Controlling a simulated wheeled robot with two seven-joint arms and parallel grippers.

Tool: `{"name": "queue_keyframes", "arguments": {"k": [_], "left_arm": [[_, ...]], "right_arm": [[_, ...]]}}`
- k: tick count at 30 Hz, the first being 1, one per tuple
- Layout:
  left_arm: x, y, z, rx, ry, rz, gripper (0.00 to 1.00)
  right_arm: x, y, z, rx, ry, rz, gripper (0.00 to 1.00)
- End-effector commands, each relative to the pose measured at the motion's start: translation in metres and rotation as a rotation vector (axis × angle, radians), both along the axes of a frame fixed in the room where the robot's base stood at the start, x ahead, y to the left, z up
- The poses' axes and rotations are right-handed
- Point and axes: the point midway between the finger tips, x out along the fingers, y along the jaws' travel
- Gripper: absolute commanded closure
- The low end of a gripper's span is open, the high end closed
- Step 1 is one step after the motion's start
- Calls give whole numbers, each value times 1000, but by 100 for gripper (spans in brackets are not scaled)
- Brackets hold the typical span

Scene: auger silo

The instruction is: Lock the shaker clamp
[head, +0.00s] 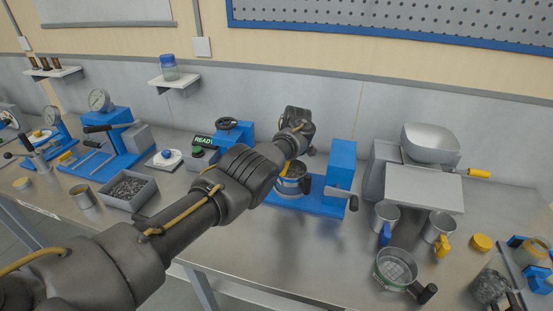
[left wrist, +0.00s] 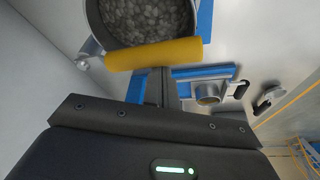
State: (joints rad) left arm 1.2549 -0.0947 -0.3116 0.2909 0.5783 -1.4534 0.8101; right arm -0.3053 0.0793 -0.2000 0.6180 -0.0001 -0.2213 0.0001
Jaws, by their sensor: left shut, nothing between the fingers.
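The shaker has a blue base and a blue upright block (head: 340,166), with a grey lever and dark knob (head: 342,193) at its right. A round metal sieve (head: 291,185) sits on the base. In the left wrist view a round pan of grey gravel (left wrist: 150,20) has a thick yellow bar (left wrist: 153,54) across its near edge. My left gripper (left wrist: 159,74) is shut and empty, its dark fingertips close to the yellow bar. I cannot tell if they touch. In the head view my arm hides part of the shaker and most of the hand. My right gripper is not in view.
A steel scale with a bowl (head: 430,142) stands right of the shaker. Metal cups (head: 384,216) and a handled sieve (head: 396,268) are at the front right. A grey bin of gravel (head: 128,190) and blue gauge press (head: 118,128) stand left. Bench front centre is clear.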

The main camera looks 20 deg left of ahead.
Motion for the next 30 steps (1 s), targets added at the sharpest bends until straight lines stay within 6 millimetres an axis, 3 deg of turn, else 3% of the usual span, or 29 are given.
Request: {"name": "queue_keyframes", "arguments": {"k": [22,26,30], "left_arm": [[1,-11,-1,-3,4,-10,100],[1,-3,1,-3,4,-10,100],[-1,21,3,-3,3,-5,100]], "right_arm": [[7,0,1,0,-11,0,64],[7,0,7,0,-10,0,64],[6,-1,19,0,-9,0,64]]}}
